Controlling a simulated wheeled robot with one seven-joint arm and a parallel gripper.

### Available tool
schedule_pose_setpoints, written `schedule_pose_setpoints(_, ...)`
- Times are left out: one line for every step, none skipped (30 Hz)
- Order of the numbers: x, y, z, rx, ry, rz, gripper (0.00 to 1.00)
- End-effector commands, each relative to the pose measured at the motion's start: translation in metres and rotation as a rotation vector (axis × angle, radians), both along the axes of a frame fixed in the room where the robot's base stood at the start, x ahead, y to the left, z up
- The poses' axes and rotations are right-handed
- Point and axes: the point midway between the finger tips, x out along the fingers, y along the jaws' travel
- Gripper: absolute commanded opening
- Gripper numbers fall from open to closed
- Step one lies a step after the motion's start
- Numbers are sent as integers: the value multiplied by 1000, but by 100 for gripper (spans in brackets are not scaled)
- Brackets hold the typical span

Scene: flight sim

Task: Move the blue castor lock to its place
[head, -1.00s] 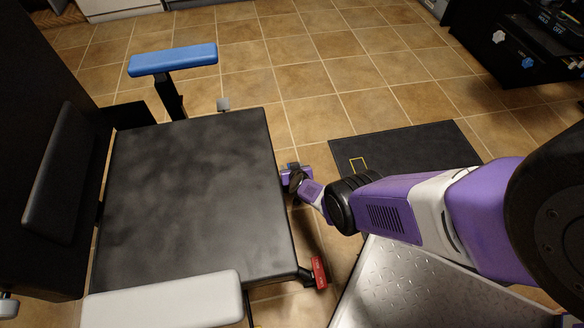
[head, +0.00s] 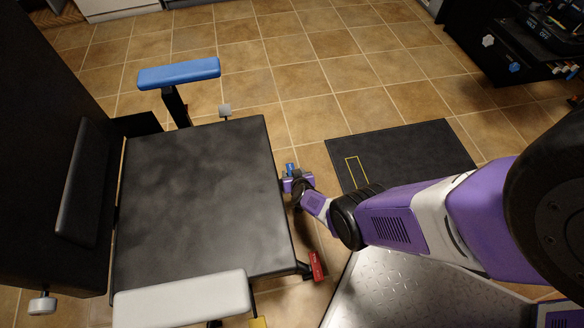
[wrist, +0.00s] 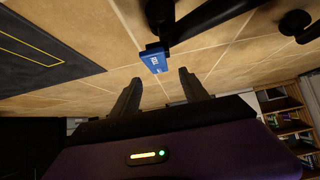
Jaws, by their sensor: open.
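The blue castor lock (wrist: 155,60) is a small blue block with pale marking, on the end of a dark arm under the chair. In the wrist view it is just beyond and roughly between my open fingertips, with no finger closed on it. In the head view the blue lock (head: 289,168) shows beside the right edge of the black seat. My gripper (head: 297,184) is low next to it, partly hidden by my arm. In the wrist view, my gripper (wrist: 158,88) is open and empty.
The black seat (head: 200,200) has a blue armrest (head: 179,73) and a white armrest (head: 185,300). A red lock (head: 316,265) and a grey one (head: 225,110) stick out below it. A dark mat with a yellow outline (head: 400,155) lies to the right. Tiled floor behind is free.

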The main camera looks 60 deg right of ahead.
Motion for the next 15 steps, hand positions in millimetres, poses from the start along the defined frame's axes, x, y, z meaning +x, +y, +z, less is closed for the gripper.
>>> schedule_pose_setpoints(-1, 2, 3, 0, 1, 1, 53)
schedule_pose_setpoints(-2, 2, 4, 0, 1, 1, 53)
schedule_pose_setpoints(-2, 3, 4, 0, 1, 1, 53)
schedule_pose_setpoints(-2, 3, 4, -1, -1, 1, 53)
schedule_pose_setpoints(-2, 3, 4, -1, 0, 1, 53)
schedule_pose_setpoints(-3, 3, 4, -1, 0, 1, 53)
schedule_pose_setpoints(-3, 3, 4, -1, -1, 0, 53)
schedule_pose_setpoints(-3, 3, 4, -1, 0, 1, 53)
schedule_pose_setpoints(-3, 3, 3, -1, -1, 0, 53)
schedule_pose_setpoints(-3, 3, 3, -1, -1, 0, 53)
schedule_pose_setpoints(-3, 3, 3, -1, -1, 0, 53)
schedule_pose_setpoints(-3, 3, 3, -1, -1, 0, 53)
schedule_pose_setpoints(-3, 3, 3, 0, 0, 0, 47)
schedule_pose_setpoints(-2, 3, 2, 0, 0, 1, 41)
schedule_pose_setpoints(-5, 6, -2, 3, 5, 3, 33)
